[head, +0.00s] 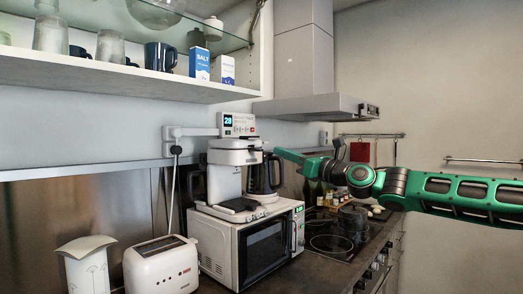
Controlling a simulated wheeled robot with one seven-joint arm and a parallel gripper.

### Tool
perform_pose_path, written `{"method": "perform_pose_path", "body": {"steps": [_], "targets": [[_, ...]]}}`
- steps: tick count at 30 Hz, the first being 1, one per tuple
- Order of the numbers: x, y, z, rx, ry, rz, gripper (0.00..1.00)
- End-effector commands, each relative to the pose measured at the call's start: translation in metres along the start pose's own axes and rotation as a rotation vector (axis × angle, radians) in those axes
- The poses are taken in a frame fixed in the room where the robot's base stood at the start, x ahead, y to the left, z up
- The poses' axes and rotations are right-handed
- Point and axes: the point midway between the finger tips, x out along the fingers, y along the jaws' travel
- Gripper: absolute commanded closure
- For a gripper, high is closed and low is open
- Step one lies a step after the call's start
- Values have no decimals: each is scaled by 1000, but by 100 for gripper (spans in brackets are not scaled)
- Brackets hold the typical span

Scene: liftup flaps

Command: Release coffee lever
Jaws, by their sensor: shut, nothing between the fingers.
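A white coffee machine (226,172) stands on top of the white microwave, with a dark glass pot (265,175) at its right side. The lever is too small to tell apart on the machine. My green gripper (281,152) reaches in from the right and points left toward the machine's upper right side, close to the top of the pot. It looks shut and holds nothing. I cannot tell whether its tip touches the machine or the pot.
The microwave (222,247) sits on the counter beside a toaster (161,267). A stove (330,244) with a dark pot (352,217) lies to the right, under a range hood (315,107). A shelf (120,77) with cups and boxes hangs above left.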

Motion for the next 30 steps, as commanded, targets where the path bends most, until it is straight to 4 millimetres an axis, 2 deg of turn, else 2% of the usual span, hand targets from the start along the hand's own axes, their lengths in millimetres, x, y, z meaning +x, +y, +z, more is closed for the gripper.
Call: {"method": "perform_pose_path", "body": {"steps": [8, 13, 30], "targets": [[1, 1, -1, -2, 3, 2, 100], [10, 2, -1, -3, 3, 4, 100], [81, 2, -2, -4, 4, 3, 100]]}}
